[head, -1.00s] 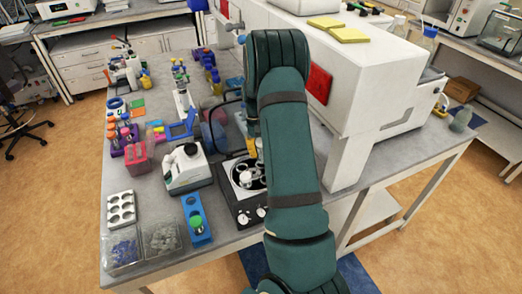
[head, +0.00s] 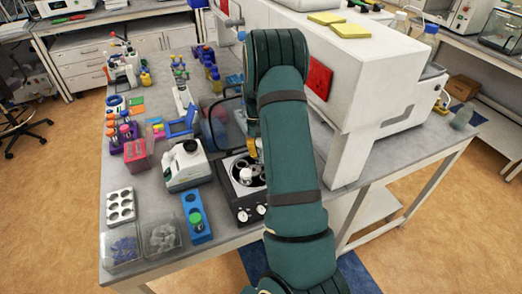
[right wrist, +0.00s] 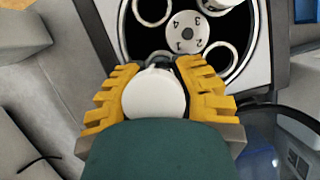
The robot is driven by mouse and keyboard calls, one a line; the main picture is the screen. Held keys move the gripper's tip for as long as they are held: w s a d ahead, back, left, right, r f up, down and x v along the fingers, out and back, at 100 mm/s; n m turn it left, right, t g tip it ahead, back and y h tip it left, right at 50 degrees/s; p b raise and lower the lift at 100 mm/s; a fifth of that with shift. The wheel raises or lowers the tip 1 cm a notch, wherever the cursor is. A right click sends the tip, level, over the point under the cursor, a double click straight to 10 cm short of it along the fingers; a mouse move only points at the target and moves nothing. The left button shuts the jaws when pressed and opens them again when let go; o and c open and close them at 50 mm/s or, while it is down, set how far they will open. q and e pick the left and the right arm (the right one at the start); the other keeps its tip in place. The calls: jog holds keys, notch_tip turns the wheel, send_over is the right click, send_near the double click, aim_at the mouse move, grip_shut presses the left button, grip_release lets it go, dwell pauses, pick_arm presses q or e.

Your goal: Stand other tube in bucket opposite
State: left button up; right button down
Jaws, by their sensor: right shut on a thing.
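The open centrifuge (head: 238,206) stands near the bench's front edge, partly behind my right arm. In the right wrist view its rotor hub (right wrist: 186,32) shows numbers, with round buckets (right wrist: 151,10) around it. My right gripper (right wrist: 158,95) is shut on a tube with a round white cap (right wrist: 155,93). The tube is at the near side of the rotor; its lower part is hidden, so I cannot tell whether it is inside a bucket. In the head view a yellow finger of the right gripper (head: 252,135) shows above the rotor. My left gripper is not in view.
A blue rack (head: 194,207) with a green-topped item stands left of the centrifuge. A white benchtop device (head: 186,166) is behind it. Clear bins (head: 121,248) and a white well block (head: 120,206) lie farther left. A large white machine (head: 365,80) borders the right side.

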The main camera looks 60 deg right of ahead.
jog(key=shift+f, duration=0.35)
dwell(0.3)
jog(key=shift+f+b, duration=0.35)
jog(key=shift+b, duration=0.05)
jog(key=shift+s+a+f+b, duration=0.1)
jog(key=shift+f+b, duration=0.25)
jog(key=shift+f, duration=0.15)
jog(key=c, duration=0.8)
grip_release()
notch_tip(320, 180, up, 9)
jog(key=p, duration=0.5)
jog(key=shift+r+p, duration=0.1)
jog(key=shift+p, duration=0.2)
jog(key=shift+s+a+b, duration=0.4)
jog(key=shift+s+b, duration=0.05)
jog(key=shift+b, duration=0.25)
jog(key=shift+t+h+b, duration=0.4)
jog(key=shift+t+b, duration=0.1)
jog(key=shift+b, duration=0.3)
